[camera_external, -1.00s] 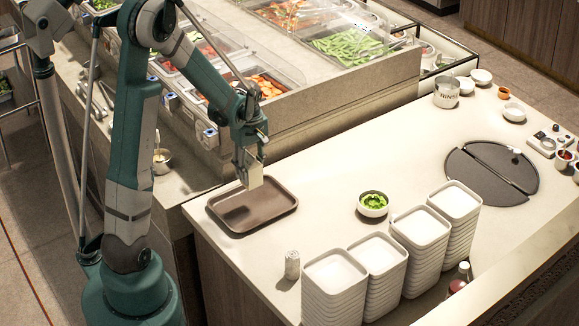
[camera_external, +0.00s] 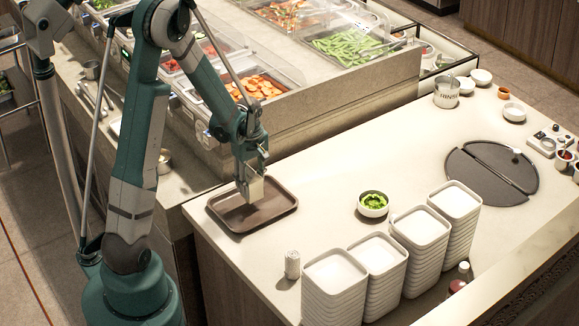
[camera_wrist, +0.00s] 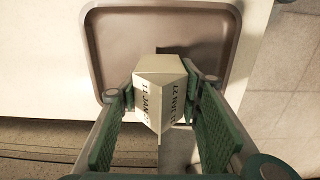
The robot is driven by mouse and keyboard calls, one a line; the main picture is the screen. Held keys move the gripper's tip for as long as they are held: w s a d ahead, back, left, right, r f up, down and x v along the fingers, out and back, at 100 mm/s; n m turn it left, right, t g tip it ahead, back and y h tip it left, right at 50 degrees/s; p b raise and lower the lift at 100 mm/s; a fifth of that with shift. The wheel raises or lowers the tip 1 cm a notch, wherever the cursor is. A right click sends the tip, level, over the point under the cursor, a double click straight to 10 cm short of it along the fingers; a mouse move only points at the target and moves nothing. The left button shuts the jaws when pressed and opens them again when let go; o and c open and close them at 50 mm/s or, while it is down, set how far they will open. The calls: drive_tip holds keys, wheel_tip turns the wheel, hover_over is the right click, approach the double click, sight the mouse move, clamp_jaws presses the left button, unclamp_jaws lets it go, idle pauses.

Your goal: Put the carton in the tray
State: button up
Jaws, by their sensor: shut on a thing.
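The carton (camera_external: 255,189) is a small cream-white box with a peaked top. In the wrist view the carton (camera_wrist: 160,85) shows dark lettering on its faces and sits between my green finger pads. My gripper (camera_external: 249,176) is shut on it and holds it upright over the brown tray (camera_external: 228,225). The tray's rim also shows in the wrist view (camera_wrist: 90,50), behind the carton. I cannot tell whether the carton's underside touches the tray floor.
A small can (camera_external: 292,265) stands on the counter in front of the tray. A bowl of greens (camera_external: 373,204) and stacks of white containers (camera_external: 335,285) stand to the right. The food bar (camera_external: 330,105) with its clear covers rises behind. Bare counter lies right of the tray.

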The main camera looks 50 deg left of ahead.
sight(252, 193)
drive_tip(key=shift+f, duration=2.1)
drive_tip(key=shift+f+b, duration=0.15)
drive_tip(key=shift+b, duration=0.15)
drive_tip(key=o, duration=1.2)
drive_tip(key=shift+r, duration=0.2)
drive_tip(key=shift+r+p, duration=0.5)
drive_tip(key=shift+r, duration=5.5)
